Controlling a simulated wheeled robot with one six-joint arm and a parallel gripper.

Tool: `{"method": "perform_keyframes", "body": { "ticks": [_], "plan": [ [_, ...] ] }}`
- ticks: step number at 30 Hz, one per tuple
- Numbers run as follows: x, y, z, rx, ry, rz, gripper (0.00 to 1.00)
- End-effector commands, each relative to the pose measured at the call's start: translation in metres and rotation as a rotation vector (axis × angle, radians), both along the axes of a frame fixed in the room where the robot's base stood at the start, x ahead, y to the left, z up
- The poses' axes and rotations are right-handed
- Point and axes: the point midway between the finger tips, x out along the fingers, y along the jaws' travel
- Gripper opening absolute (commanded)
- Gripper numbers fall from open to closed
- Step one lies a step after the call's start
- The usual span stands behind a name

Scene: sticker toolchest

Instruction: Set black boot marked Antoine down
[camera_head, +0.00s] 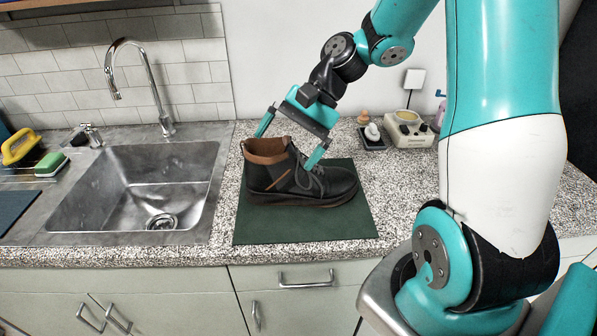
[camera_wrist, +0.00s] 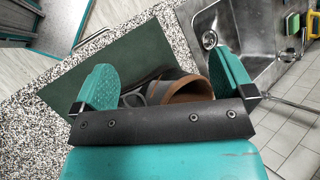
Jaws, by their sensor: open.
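A black boot (camera_head: 304,187) with a brown collar and dark laces stands upright on a dark green mat (camera_head: 348,222) on the counter. Its toe points right in the head view. My gripper (camera_head: 289,148) is open above the boot, its fingers spread on either side of the boot's upper. In the wrist view the boot (camera_wrist: 158,88) shows partly between the fingers of my gripper (camera_wrist: 168,85), with its brown collar opening on the right. The gripper's body hides part of it. No name marking is readable on the boot.
A steel sink (camera_head: 130,190) with a tall faucet (camera_head: 150,85) lies left of the mat. A yellow-handled brush (camera_head: 20,147) and a green sponge (camera_head: 50,164) sit beyond it. A cream device (camera_head: 408,130) and a small dark tray (camera_head: 372,140) stand behind right.

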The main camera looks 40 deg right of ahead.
Motion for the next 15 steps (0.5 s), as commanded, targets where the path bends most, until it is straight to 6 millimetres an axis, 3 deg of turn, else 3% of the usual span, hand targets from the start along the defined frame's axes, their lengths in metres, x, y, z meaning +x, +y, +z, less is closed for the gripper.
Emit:
{"method": "perform_keyframes", "body": {
  "ticks": [1,6,10,15],
  "plan": [
    [0.008,-0.039,-0.006,0.078,0.093,-0.178,1.0],
    [0.006,-0.138,-0.033,0.348,0.335,-0.639,1.0],
    [-0.01,-0.186,-0.05,0.516,0.45,-0.855,1.0],
    [-0.021,-0.209,-0.061,0.626,0.518,-0.97,1.0]
  ]
}}
